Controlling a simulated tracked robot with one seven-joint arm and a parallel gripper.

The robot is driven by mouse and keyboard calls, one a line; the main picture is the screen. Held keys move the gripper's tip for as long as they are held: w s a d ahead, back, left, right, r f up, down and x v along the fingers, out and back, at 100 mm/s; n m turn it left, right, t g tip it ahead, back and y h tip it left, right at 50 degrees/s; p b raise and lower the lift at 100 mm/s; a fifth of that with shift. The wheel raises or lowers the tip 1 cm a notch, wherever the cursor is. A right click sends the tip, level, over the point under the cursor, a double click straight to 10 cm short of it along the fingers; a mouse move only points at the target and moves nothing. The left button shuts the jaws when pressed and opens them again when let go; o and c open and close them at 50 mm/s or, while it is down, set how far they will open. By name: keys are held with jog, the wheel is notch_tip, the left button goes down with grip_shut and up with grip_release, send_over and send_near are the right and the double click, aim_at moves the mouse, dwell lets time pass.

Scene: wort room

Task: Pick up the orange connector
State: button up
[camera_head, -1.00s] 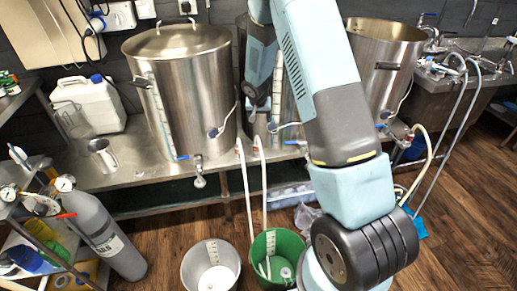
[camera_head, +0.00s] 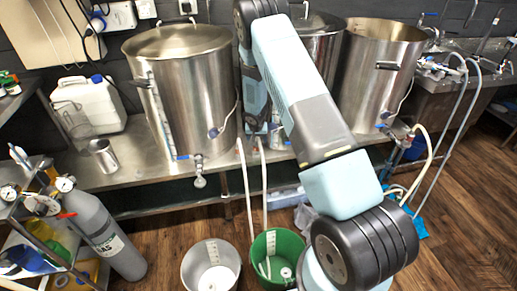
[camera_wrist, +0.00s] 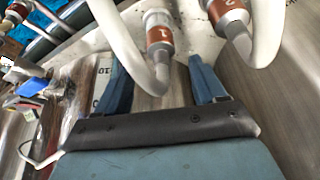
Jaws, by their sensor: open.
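One is marked 1 (camera_wrist: 160,34) and joins a white hose; the other is marked 2 (camera_wrist: 229,14), further right. I cannot tell which one the task means. My gripper (camera_wrist: 156,66) is open, with its two blue fingers apart. Connector 1 appears between the fingertips in the picture; I cannot tell its depth or any contact. Connector 2 lies beyond the right finger. In the head view my arm hides much of this area, and the connectors are not clear.
Steel kettles, one lidded on the left (camera_head: 178,90) and one open on the right (camera_head: 372,80), flank my arm on the steel bench (camera_head: 135,180). White hoses (camera_head: 249,205) hang toward a green bucket (camera_head: 277,250). A steel bucket (camera_head: 210,268) and grey gas cylinder (camera_head: 103,232) stand left.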

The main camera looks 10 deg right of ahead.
aim_at(257, 140)
jog(key=shift+x, duration=2.95)
jog(key=shift+s+a, duration=0.1)
jog(key=shift+a, duration=0.05)
jog(key=c, duration=1.3)
jog(key=shift+o, duration=0.2)
jog(key=shift+r, duration=0.3)
notch_tip(257, 140, up, 2)
jog(key=shift+r, duration=0.1)
jog(key=s+d+r, duration=0.6)
jog(key=s+r, duration=0.4)
jog(key=s, duration=0.2)
jog(key=shift+s, duration=0.35)
